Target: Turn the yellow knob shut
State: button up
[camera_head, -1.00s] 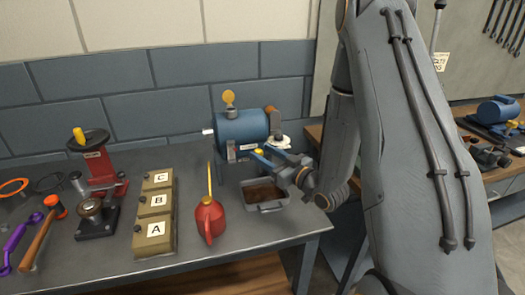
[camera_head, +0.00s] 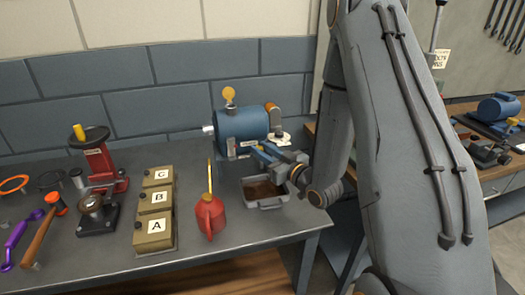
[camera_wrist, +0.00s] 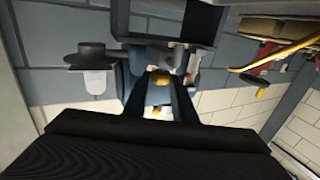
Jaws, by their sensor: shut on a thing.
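The blue casing (camera_head: 241,125) stands at the back of the bench, with a round yellow disc (camera_head: 229,95) on top. My gripper (camera_head: 263,153) is at its lower front right, fingers pointing toward it. In the wrist view the yellow knob (camera_wrist: 161,78) sits between the two fingertips, and my gripper is shut on it. Another yellow round part, apparently the disc, shows farther off between the fingers (camera_wrist: 153,111). In the head view my fingers mostly hide the knob, so its turn angle cannot be read.
A grey drip tray (camera_head: 270,206) with brown contents lies below my gripper. A red oil can (camera_head: 210,216) with a tall yellow spout stands left of it. Boxes marked A, B and C and a red press (camera_head: 98,165) stand farther left. The bench's front right corner is clear.

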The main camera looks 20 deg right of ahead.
jog(key=shift+w+a+m+g+h+b, duration=0.1)
jog(key=shift+a+m+g+h+b, duration=0.4)
jog(key=shift+m+h, duration=1.9)
jog(key=shift+s+a+m+t+h+b, duration=0.15)
jog(key=shift+m+h+b, duration=1.05)
jog(key=shift+h, duration=2.15)
jog(key=shift+w+a+m+g+h+b, duration=0.15)
jog(key=shift+a+m+g+h+b, duration=0.25)
jog(key=shift+m+h, duration=2.15)
jog(key=shift+r+h, duration=0.1)
jog(key=shift+h, duration=0.6)
jog(key=o, duration=1)
jog(key=shift+d, duration=0.1)
jog(key=shift+o, duration=0.2)
jog(key=b+v, duration=0.2)
jog(key=v, duration=0.5)
jog(key=shift+s+a, duration=0.25)
jog(key=shift+s, duration=0.05)
